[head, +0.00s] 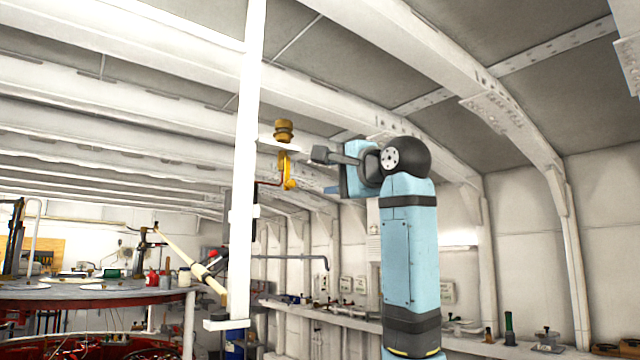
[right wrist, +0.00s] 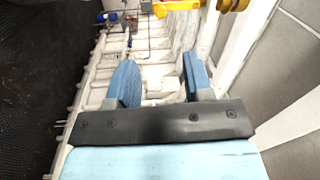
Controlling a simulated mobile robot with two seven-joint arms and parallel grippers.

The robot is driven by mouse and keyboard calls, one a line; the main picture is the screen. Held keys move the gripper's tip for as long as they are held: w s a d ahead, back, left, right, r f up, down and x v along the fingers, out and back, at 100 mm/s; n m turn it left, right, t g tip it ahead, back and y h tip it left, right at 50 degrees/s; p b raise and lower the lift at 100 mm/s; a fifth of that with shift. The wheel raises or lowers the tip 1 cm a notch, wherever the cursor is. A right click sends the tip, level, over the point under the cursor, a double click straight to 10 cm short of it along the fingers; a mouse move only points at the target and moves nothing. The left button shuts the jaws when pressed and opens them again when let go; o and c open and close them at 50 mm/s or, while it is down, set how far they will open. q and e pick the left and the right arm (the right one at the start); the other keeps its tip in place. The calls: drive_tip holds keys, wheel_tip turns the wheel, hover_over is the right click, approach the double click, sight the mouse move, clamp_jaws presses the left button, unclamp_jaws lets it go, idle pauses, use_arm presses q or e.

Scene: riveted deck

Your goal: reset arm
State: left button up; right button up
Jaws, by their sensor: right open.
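My right arm rises at the right of the head view, and its gripper (head: 322,155) points left, high up under the ceiling. In the right wrist view its two blue fingers stand apart with nothing between them, so the gripper (right wrist: 158,78) is open and empty. A yellow hook-shaped part (head: 288,172) hangs just left of the gripper in the head view, below a brass-coloured fitting (head: 284,131). The yellow part (right wrist: 178,5) also shows beyond the fingers at the top of the right wrist view, apart from them. My left gripper is not in view.
A white upright post (head: 243,180) stands left of the gripper. A round table (head: 100,290) with tools and small containers is at the lower left. A long shelf (head: 350,318) with small items runs along the back wall. White ribs cross the ceiling overhead.

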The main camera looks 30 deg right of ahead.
drive_tip(key=shift+s, duration=0.35)
drive_tip(key=shift+w+f, duration=0.1)
